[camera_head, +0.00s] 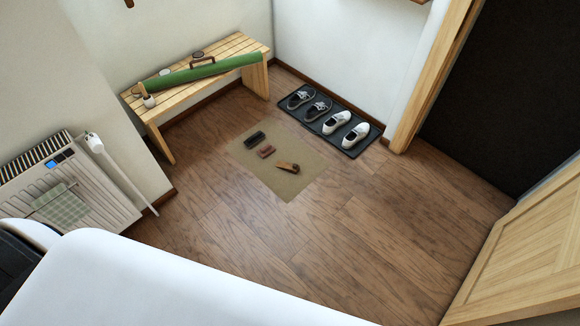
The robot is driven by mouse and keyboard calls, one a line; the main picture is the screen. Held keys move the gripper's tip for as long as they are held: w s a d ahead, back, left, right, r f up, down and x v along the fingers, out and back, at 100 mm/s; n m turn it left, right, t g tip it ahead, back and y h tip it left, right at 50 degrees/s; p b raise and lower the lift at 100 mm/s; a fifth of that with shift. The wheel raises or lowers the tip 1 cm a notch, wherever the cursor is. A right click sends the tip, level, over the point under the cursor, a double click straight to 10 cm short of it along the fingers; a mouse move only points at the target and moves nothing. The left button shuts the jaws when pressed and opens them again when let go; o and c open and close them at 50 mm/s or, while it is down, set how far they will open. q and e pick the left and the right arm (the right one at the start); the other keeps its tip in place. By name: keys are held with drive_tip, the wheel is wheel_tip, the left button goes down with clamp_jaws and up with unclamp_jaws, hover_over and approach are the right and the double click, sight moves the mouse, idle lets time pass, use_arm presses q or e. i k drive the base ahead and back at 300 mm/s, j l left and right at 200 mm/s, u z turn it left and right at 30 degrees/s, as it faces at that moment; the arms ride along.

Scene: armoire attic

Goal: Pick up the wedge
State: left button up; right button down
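An orange-brown wedge-shaped piece (287,167) lies on the beige mat (289,188) on the floor, at the near end of a row of small objects. A darker end shows at its right side; fine detail is too small to tell. Neither of my grippers shows in this view, and nothing is touching the wedge.
A reddish-brown block (265,152) and a black block (254,137) lie on the mat. A dark shoe tray (331,131) with shoes stands behind. A wooden bench (163,117) carries a green roll (190,75). A radiator (111,204) stands left, a wooden door (530,250) right. Near floor is clear.

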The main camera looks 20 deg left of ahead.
sight(294, 168)
drive_tip(key=i+u, duration=0.2)
drive_tip(key=i, duration=0.3)
drive_tip(key=i+l+u, duration=0.2)
drive_tip(key=i, duration=0.3)
drive_tip(key=i+l+u, duration=0.2)
drive_tip(key=i, duration=0.3)
drive_tip(key=i+l+u, duration=0.2)
drive_tip(key=i, duration=0.3)
drive_tip(key=i+l+u, duration=0.2)
drive_tip(key=i+l, duration=0.15)
drive_tip(key=i, duration=0.1)
